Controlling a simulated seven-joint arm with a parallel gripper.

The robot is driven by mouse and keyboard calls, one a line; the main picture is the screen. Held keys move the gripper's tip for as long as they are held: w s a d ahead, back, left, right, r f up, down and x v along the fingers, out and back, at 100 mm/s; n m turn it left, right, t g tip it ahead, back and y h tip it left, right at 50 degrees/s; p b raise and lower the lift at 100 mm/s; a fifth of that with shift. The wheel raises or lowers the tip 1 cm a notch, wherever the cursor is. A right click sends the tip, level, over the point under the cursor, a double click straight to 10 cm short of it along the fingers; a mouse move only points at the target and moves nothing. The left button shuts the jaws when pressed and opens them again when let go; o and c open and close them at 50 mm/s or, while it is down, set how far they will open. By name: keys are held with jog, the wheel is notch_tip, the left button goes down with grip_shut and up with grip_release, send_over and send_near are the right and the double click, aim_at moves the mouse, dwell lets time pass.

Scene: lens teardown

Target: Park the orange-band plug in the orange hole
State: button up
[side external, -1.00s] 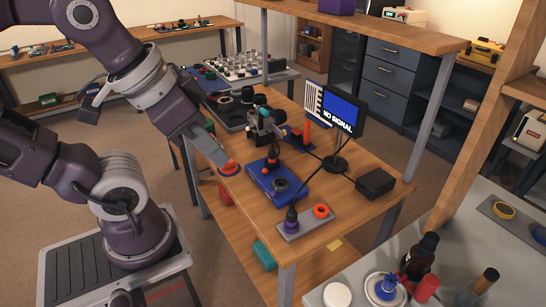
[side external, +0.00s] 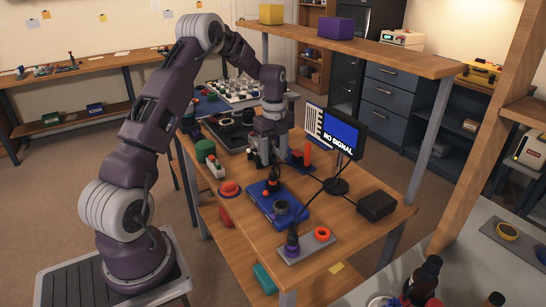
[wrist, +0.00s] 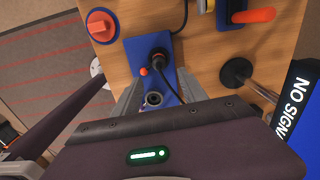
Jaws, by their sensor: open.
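The orange-band plug (side external: 273,185) is a dark upright plug with an orange band, standing at the far end of the blue box (side external: 296,217). It also shows in the wrist view (wrist: 158,55), with a black cable running from it. My gripper (side external: 265,162) is over the table, just behind and above the plug in the side view. In the wrist view its grey fingers (wrist: 157,88) are apart with nothing held between them. The orange hole (side external: 322,234) is an orange ring on the grey plate (side external: 307,250) near the table's front end; the wrist view does not show it.
A purple-banded plug (side external: 292,243) stands in the grey plate beside the orange ring. A dark round socket (side external: 280,208) is on the blue box. The monitor (side external: 342,134), black box (side external: 376,206) and red knob (side external: 230,188) stand around it. Cables cross the right side.

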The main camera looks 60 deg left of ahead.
aim_at(273, 173)
jog(key=shift+m, duration=0.3)
jog(key=f, duration=0.8)
jog(key=shift+a+f, duration=0.3)
jog(key=shift+a, duration=0.05)
grip_shut()
jog(key=c, duration=0.7)
grip_release()
grip_shut()
jog(key=shift+r, duration=0.95)
jog(key=shift+r, duration=2.15)
